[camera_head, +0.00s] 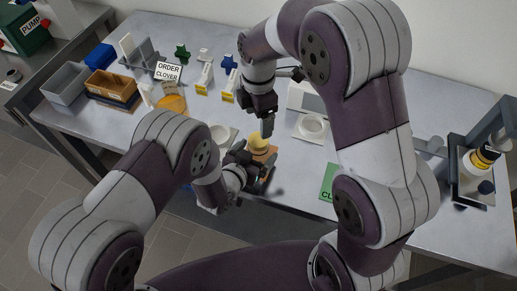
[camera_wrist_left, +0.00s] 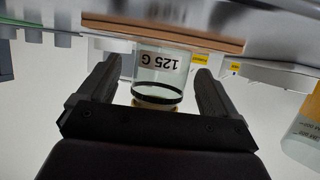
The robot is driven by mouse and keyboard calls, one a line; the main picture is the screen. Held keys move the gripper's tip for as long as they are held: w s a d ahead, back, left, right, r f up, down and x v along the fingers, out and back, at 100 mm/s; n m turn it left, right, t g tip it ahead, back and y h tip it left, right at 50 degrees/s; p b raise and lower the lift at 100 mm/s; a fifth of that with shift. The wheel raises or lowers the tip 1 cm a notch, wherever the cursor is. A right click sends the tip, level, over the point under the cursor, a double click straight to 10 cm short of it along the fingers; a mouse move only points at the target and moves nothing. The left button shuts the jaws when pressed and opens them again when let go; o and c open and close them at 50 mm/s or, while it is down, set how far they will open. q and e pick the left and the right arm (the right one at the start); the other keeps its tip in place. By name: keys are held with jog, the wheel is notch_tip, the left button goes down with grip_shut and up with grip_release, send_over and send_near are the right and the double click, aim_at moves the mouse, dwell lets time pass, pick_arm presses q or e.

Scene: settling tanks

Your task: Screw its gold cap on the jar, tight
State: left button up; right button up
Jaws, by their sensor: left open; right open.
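The glass jar (camera_wrist_left: 160,72) stands on a brown board (camera_wrist_left: 160,33) in the left wrist view, which shows it upside down. It bears the mark "125 G" and a black band. A gold rim, seemingly the gold cap (camera_wrist_left: 152,103), shows at its mouth, partly hidden by my gripper; its tightness cannot be told. In the head view the yellow-gold top (camera_head: 259,143) shows between my grippers. My left gripper (camera_head: 258,170) is open, with its fingers (camera_wrist_left: 158,78) on either side of the jar, apart from it. My right gripper (camera_head: 267,129) is open, pointing down just above the gold top.
A green card (camera_head: 327,182) lies near the front edge. Bins (camera_head: 112,88) and an order sign (camera_head: 168,71) are at left. A black-framed stand (camera_head: 470,185) is at right.

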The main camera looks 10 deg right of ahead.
aim_at(259, 139)
pick_arm(q)
jog(key=shift+x, duration=0.85)
jog(key=shift+c, duration=0.2)
jog(key=c, duration=1.5)
grip_shut()
pick_arm(e)
jog(key=n, duration=0.4)
jog(key=shift+n, duration=0.3)
jog(key=shift+f, duration=0.1)
notch_tip(259, 139, down, 8)
jog(key=shift+r, duration=0.1)
